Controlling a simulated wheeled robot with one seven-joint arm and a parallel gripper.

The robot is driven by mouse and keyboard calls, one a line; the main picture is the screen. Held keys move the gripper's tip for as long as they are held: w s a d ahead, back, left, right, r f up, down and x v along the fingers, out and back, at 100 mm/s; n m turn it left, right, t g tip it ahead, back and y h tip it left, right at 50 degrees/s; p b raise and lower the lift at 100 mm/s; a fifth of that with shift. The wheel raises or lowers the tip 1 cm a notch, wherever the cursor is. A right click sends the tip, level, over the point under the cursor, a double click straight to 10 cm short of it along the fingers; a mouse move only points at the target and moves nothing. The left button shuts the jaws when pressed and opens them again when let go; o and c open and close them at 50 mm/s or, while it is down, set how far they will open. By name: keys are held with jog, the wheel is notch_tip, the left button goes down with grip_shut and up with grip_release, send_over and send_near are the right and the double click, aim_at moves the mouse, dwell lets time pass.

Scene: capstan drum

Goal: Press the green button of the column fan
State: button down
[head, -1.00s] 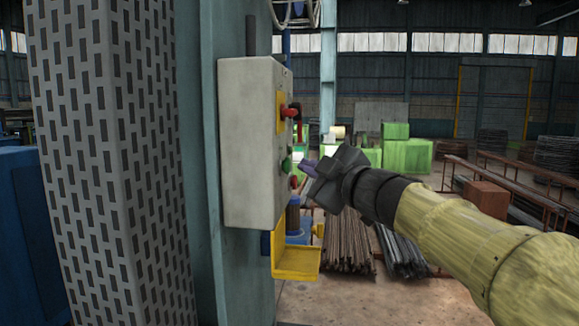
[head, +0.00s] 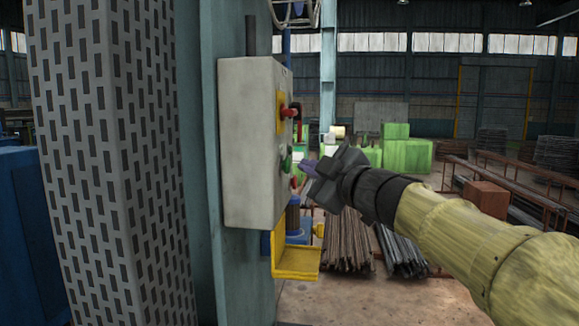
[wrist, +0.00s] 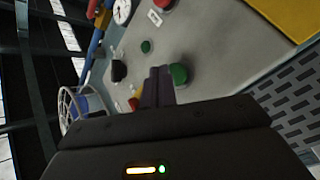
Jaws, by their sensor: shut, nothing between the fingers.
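A grey control box (head: 250,150) is fixed to a blue-green column. In the head view, a green button (head: 287,163) stands out from its right-hand face, below a red knob on a yellow plate. My gripper (head: 303,167) is shut and empty, its fingertips just to the right of that green button. In the wrist view, a larger green button (wrist: 179,74) is close to the right of the shut fingertips (wrist: 158,70). A smaller green button (wrist: 146,46) is further off on the panel. I cannot read labels or tell whether the fingertips touch anything.
The panel also carries a red button (wrist: 165,4), a black knob (wrist: 119,70), a round gauge (wrist: 122,12) and a yellow plate (wrist: 292,18). A yellow bracket (head: 297,262) is below the box. A perforated column (head: 110,150) stands left.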

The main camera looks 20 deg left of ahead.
jog(key=shift+s+a, duration=0.15)
jog(key=shift+a, duration=0.25)
